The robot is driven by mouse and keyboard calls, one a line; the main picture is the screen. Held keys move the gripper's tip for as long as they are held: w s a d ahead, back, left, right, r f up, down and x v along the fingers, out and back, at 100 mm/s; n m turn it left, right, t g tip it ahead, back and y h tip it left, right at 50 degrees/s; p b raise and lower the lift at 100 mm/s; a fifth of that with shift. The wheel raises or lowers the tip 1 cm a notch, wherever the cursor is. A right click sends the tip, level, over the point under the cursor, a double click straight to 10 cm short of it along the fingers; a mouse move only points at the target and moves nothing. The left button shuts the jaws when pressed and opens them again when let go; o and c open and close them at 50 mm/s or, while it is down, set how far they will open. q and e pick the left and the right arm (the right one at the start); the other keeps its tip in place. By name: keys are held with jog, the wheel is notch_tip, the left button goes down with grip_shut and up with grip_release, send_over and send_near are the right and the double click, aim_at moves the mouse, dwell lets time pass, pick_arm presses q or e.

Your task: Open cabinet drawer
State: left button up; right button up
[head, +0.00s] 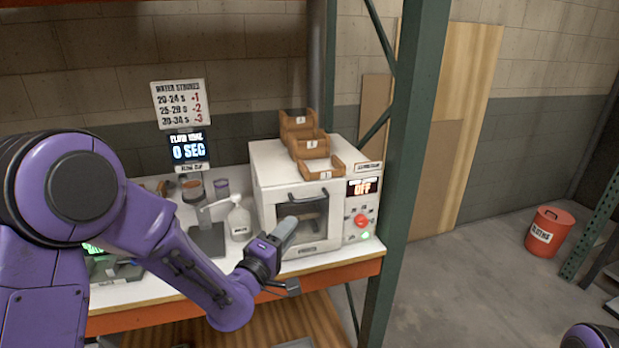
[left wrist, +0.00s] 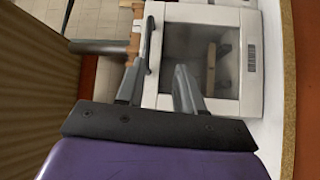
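A white box-shaped cabinet (head: 270,185) with a windowed front door (head: 303,222) and a dark handle (head: 308,192) along the door's top stands on the rack shelf. The door looks shut. My left gripper (head: 287,232) is in front of the door, below the handle in the head view. In the left wrist view the gripper (left wrist: 158,75) has its two fingers apart, with nothing held between them. The handle (left wrist: 149,45) shows there close to the left finger's tip; I cannot tell whether they touch. My right gripper is not in view.
Small brown bins (head: 310,145) sit on the cabinet, and a control panel with a red knob (head: 361,221) is at its right. A pump bottle (head: 239,219) stands to its left. A green rack post (head: 405,170) rises at the right. A red bin (head: 549,232) stands on open floor.

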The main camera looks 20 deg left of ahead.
aim_at(310, 200)
pick_arm(q)
jog(key=p+x, duration=0.1)
jog(key=x, duration=0.2)
jog(key=r+p+x, duration=0.1)
jog(key=x, duration=0.2)
jog(key=r+p+x, duration=0.1)
jog(key=p+x, duration=0.1)
jog(key=x, duration=0.2)
jog(key=shift+r, duration=0.15)
jog(key=shift+w+d, duration=0.1)
jog(key=shift+w, duration=0.25)
grip_shut()
